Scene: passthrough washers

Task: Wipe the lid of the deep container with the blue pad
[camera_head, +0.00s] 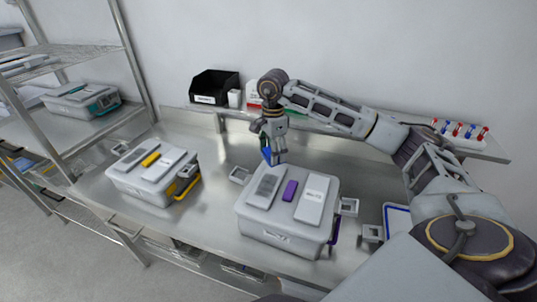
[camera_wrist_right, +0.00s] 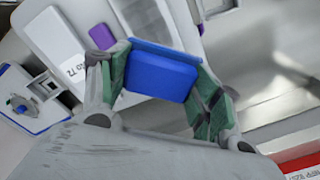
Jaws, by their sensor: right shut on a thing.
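My right gripper (camera_head: 273,148) is shut on the blue pad (camera_wrist_right: 160,72), with green fingers on its two sides in the right wrist view. In the head view the pad (camera_head: 266,154) is partly hidden by the gripper. It is at the back edge of the middle container (camera_head: 275,232), a grey box with a purple patch (camera_head: 290,190) on its lid (camera_head: 252,200). This box looks like the deeper one. I cannot tell whether the pad touches the lid. My left gripper is not in view.
A second grey container (camera_head: 140,187) with a yellow patch and yellow-black latch stands on the left of the steel bench (camera_head: 205,215). A black bin (camera_head: 214,87) sits on the back ledge. A rack of red and blue items (camera_head: 460,131) is at the right. A wire shelf (camera_head: 75,130) stands left.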

